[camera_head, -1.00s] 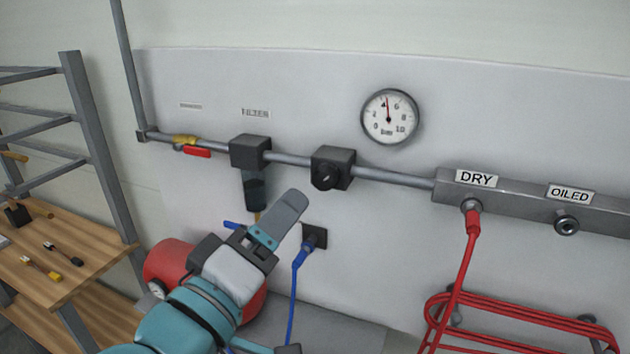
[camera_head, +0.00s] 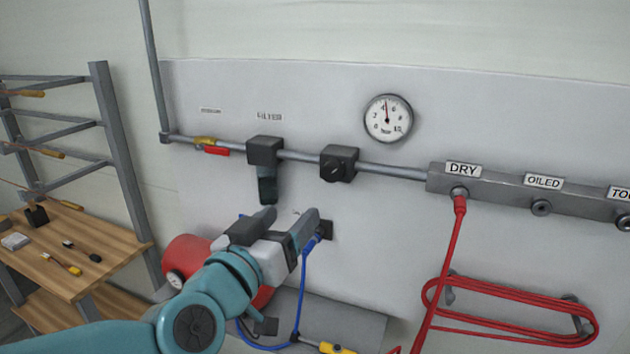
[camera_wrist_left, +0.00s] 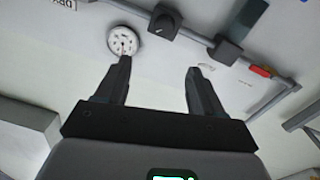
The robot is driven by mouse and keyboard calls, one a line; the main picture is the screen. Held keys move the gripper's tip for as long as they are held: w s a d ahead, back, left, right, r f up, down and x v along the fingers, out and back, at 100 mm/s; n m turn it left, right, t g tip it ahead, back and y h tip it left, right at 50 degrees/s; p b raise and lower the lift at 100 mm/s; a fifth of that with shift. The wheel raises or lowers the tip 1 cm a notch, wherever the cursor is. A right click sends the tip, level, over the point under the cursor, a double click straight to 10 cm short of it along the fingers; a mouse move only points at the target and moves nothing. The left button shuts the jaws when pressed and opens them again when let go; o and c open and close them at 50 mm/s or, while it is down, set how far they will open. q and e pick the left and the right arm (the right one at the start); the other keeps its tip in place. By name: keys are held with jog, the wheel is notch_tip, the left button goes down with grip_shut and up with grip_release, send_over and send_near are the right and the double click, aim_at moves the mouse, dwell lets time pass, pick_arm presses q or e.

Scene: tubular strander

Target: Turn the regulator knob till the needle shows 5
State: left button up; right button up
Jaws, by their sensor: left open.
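The black regulator knob (camera_head: 334,171) is on the front of a dark block on the grey pipe. It also shows in the left wrist view (camera_wrist_left: 164,24), upside down. The round white gauge (camera_head: 388,118) is above and right of it. Its red needle points almost straight up, near the 4 side of the top; the exact reading is too small to tell. The gauge also shows in the left wrist view (camera_wrist_left: 122,41). My left gripper (camera_head: 292,212) is open and empty, below and left of the knob and apart from it. My right gripper is not in view.
A filter (camera_head: 265,152) and a red-handled valve (camera_head: 215,150) sit on the pipe left of the knob. A red hose (camera_head: 455,245) hangs from the DRY outlet. A blue hose (camera_head: 304,270) hangs below the knob. A wooden bench (camera_head: 80,245) stands at left.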

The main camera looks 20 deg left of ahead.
aim_at(330, 175)
pick_arm(q)
jog(key=w+p, duration=0.1)
jog(key=w, duration=0.4)
jog(key=w+p, duration=0.1)
jog(key=w, duration=0.5)
jog(key=w+p, duration=0.1)
jog(key=w, duration=0.4)
jog(key=shift+w+d+f+p, duration=0.15)
jog(key=shift+d+f+p, duration=0.1)
jog(key=shift+d+p, duration=0.05)
jog(key=shift+w+d, duration=0.15)
jog(key=shift+w, duration=0.25)
jog(key=c, duration=1.1)
jog(key=shift+o, duration=0.2)
jog(key=shift+f+m, duration=0.1)
jog(key=shift+m, duration=0.3)
